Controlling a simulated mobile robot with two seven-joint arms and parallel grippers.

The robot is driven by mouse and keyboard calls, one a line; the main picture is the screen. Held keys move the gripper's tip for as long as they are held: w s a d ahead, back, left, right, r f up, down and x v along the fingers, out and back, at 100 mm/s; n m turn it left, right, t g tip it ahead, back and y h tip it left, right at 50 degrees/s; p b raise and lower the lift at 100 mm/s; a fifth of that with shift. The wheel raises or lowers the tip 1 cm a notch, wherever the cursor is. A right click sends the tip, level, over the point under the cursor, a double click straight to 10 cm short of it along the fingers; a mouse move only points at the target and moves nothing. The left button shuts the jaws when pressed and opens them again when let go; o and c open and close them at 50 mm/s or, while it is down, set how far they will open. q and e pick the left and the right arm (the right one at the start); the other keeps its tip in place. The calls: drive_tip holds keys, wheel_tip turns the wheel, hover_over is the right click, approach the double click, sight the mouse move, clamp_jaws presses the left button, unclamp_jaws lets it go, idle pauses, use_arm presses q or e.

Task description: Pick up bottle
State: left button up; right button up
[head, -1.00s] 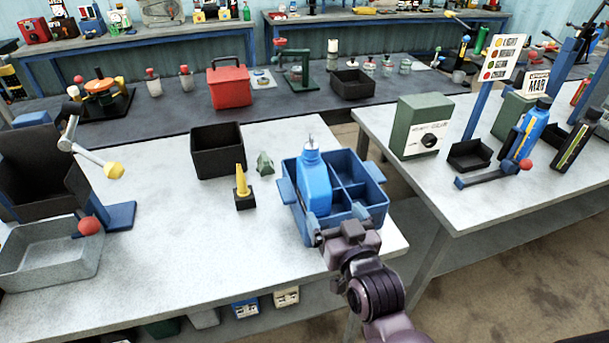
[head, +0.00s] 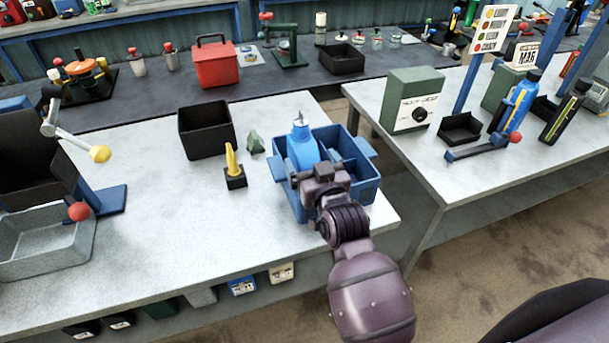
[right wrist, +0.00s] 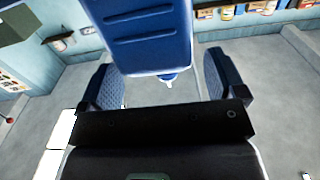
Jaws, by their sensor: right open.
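The blue bottle (head: 302,147) stands in the left part of a blue divided crate (head: 366,192) near the front right corner of the table. Its narrow silvery tip points up. My right gripper (head: 316,176) is over the near side of the crate, in front of the bottle, and hides the bottle's lower part. In the right wrist view the gripper (right wrist: 158,70) is open, with one padded finger on each side. My left gripper is not in view.
A yellow cone on a black base (head: 234,172), a small green piece (head: 255,143) and a black bin (head: 206,131) stand left of the crate. A grey tray (head: 45,247) is at the far left. The table's front middle is clear. A second table (head: 440,185) stands right.

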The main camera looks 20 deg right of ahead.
drive_tip(key=shift+w, duration=1.35)
clamp_jaws()
drive_tip(key=shift+r, duration=0.1)
